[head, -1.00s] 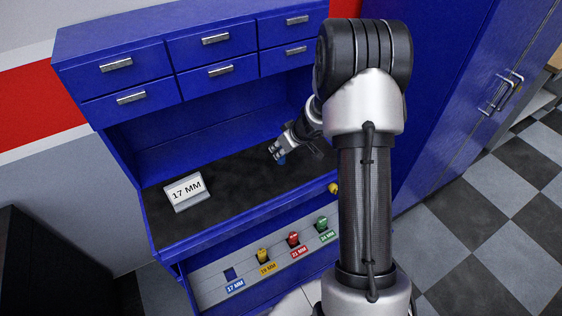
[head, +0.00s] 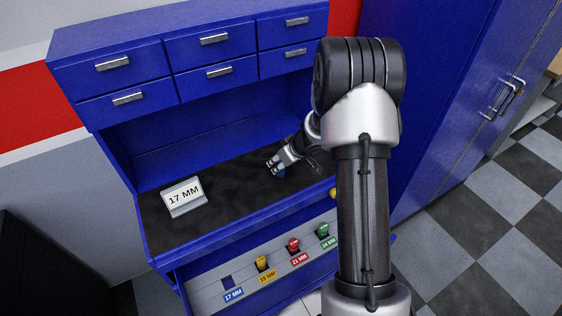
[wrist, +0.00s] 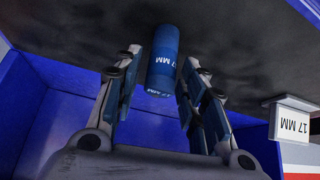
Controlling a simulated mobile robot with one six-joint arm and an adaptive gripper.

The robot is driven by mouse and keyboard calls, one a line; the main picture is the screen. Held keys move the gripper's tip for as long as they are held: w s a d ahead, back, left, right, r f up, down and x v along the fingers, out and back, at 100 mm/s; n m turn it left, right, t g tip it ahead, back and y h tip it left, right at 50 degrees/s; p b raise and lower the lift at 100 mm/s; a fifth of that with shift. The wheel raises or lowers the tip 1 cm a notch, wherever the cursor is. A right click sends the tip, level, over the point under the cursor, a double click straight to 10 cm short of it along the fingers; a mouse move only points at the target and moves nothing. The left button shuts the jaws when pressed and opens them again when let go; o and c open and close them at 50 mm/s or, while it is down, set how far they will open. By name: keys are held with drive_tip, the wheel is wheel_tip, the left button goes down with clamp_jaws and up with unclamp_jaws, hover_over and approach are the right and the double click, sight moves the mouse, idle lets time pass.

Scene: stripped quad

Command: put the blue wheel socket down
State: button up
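The blue wheel socket (wrist: 163,62), marked 17 MM, is between the two fingers of my gripper (wrist: 162,68) in the wrist view. Its far end meets the dark worktop. A narrow gap shows between the socket and the left finger, and the right finger is close beside it; the fingers look open around it. In the head view my gripper (head: 271,168) is low over the worktop (head: 235,188), with a small blue part of the socket (head: 281,173) showing by the fingertips. The rest of the socket is hidden there.
A 17 MM sign (head: 183,196) stands on the worktop's left. Below the front edge, a grey rack (head: 208,288) has an empty blue 17 MM slot (head: 228,282) and yellow (head: 262,263), red (head: 294,245) and green (head: 323,230) sockets. Drawers hang above; the worktop between sign and gripper is clear.

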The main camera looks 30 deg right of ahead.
drive_tip(key=shift+o, duration=0.2)
drive_tip(key=shift+r, duration=0.3)
drive_tip(key=s+r+m+t+h+p, duration=0.1)
drive_tip(key=s+r+h+p, duration=0.3)
drive_tip(key=r, duration=1.1)
drive_tip(key=s+r+m+h+p, duration=0.2)
drive_tip(key=s+r, duration=0.5)
drive_tip(key=r, duration=0.8)
drive_tip(key=s+a+r+g+y, duration=0.1)
drive_tip(key=s+a+y, duration=0.1)
drive_tip(key=s+a, duration=0.6)
drive_tip(key=s+a+g+y, duration=0.1)
drive_tip(key=s+a+y, duration=0.1)
drive_tip(key=s+a, duration=0.6)
drive_tip(key=s, duration=0.7)
drive_tip(key=shift+a+r+g+y, duration=0.3)
drive_tip(key=shift+r+g, duration=0.05)
drive_tip(key=shift+g, duration=0.05)
